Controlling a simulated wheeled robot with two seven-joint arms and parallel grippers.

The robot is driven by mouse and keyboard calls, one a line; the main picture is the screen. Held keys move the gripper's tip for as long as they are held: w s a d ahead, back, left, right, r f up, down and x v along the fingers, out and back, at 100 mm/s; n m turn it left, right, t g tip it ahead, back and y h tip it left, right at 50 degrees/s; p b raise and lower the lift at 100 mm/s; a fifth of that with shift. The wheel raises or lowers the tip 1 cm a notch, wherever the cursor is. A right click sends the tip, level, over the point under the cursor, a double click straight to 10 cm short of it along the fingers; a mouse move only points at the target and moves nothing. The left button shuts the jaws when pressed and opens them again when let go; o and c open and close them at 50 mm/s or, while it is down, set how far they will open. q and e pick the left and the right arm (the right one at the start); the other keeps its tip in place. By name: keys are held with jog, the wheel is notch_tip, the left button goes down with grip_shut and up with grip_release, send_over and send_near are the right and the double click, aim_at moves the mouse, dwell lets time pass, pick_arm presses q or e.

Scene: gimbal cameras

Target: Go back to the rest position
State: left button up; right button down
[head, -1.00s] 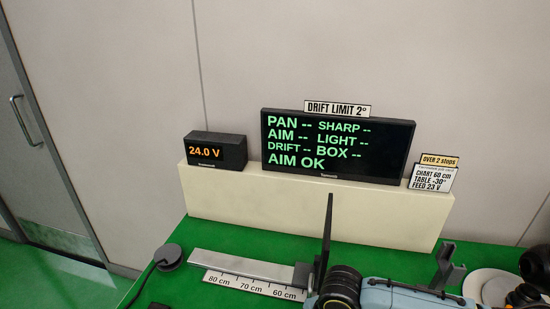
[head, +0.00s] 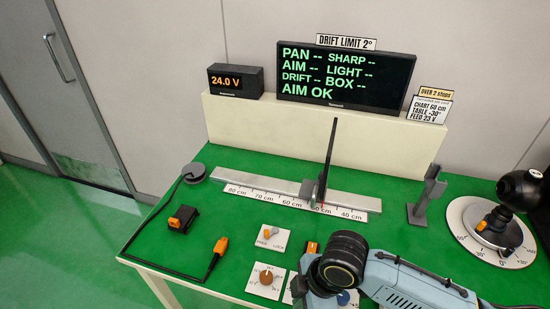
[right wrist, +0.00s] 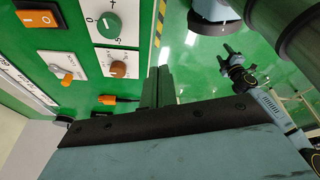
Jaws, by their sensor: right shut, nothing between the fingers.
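My right gripper (right wrist: 160,76) shows in the right wrist view with its dark fingers together and nothing between them. It is beside the table edge, near the knob plates. In the head view my right arm (head: 405,285) comes in at the lower right, with a black joint above the front of the table; its fingers are hidden there. My left gripper (right wrist: 226,54) shows small in the right wrist view, its fingers apart and empty, over the green floor. My left arm is not in the head view.
A rail (head: 270,190) carries an upright dark panel (head: 331,150). A grey post (head: 426,195) and a black ball-shaped unit (head: 520,190) stand at right. A cable with an orange-tipped plug (head: 217,250), a socket (head: 181,220) and knob plates (head: 272,238) lie at front left.

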notch_tip(320, 180, up, 2)
jog(key=s+a+m+t+y, duration=0.1)
jog(key=s+a+m+y, duration=0.1)
jog(key=s+m, duration=0.15)
jog(key=s+d+m+t+h, duration=0.1)
jog(key=s+d+m+h, duration=0.25)
jog(key=d+m, duration=0.45)
jog(key=s+d+m+t+h, duration=0.15)
jog(key=s+d+m, duration=0.4)
jog(key=d, duration=0.55)
notch_tip(320, 180, down, 26)
jog(key=f+g+b, duration=0.1)
jog(key=g+b, duration=0.1)
pick_arm(q)
jog(key=f, duration=0.1)
jog(key=s+f+b, duration=0.1)
jog(key=f, duration=0.1)
jog(key=shift+s+a+f, duration=0.15)
jog(key=shift+s+f, duration=0.1)
jog(key=shift+s, duration=0.15)
pick_arm(e)
jog(key=s+d+f, duration=0.2)
jog(key=s+f, duration=1.4)
jog(key=s, duration=0.1)
jog(key=shift+d+g, duration=0.25)
jog(key=shift+g, duration=0.1)
jog(key=shift+f, duration=0.1)
